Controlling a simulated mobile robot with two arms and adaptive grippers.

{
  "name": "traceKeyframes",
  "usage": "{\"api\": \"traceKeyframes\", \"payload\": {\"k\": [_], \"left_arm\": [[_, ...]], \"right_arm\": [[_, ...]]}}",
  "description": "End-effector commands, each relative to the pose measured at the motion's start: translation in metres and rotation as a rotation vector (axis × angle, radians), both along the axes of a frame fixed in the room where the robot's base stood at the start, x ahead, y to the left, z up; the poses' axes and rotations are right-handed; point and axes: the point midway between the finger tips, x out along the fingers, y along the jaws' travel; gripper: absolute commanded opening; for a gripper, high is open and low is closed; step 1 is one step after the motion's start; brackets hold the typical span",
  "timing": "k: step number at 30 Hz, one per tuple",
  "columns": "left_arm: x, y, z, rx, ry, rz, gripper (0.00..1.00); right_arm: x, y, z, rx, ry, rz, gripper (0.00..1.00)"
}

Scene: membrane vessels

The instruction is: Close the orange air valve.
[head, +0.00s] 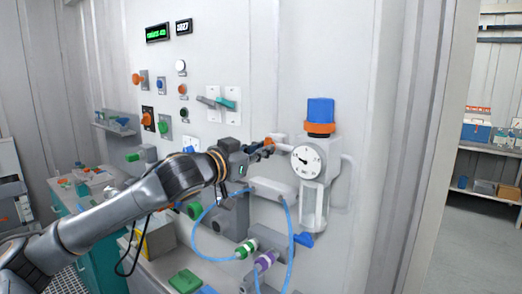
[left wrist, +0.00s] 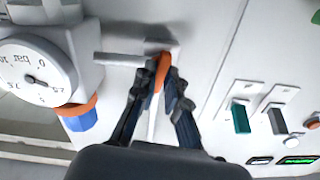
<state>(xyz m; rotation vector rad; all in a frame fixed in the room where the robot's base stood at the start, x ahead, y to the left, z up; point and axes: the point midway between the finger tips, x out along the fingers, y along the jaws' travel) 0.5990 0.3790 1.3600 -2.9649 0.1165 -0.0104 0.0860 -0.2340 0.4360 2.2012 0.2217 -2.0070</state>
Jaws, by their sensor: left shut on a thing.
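The orange air valve handle (left wrist: 162,72) shows in the left wrist view between my left gripper's fingers, beside a grey pipe on the wall. In the head view a bit of the orange valve (head: 277,137) shows just beyond the fingertips, left of the white pressure gauge (head: 307,158). My left gripper (head: 262,148) is shut on the orange handle; its fingertips (left wrist: 160,88) sit on either side of it. The lower part of the handle is partly hidden by the fingers. My right gripper is in neither view.
A regulator with a blue cap (head: 320,110) and orange ring stands right of the valve. Blue hoses (head: 289,232) with green and purple connectors hang below. Left on the wall are switches, including a teal lever (head: 226,103), and an orange knob (head: 137,79).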

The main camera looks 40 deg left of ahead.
Motion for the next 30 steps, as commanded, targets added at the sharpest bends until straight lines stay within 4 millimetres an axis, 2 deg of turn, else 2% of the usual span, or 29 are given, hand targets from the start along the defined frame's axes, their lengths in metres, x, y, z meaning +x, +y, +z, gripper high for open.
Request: {"api": "traceKeyframes", "payload": {"k": [8, 14, 30], "left_arm": [[0.0, 0.0, 0.0, 0.039, -0.001, 0.0, 0.0], [0.0, 0.0, 0.001, 0.147, -0.008, 0.0, 0.0], [0.0, 0.0, 0.002, 0.641, -0.046, -0.001, 0.0]], "right_arm": [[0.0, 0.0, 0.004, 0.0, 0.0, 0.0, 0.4], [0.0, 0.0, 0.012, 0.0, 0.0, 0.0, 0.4], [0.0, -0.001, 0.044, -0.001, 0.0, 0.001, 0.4]]}}
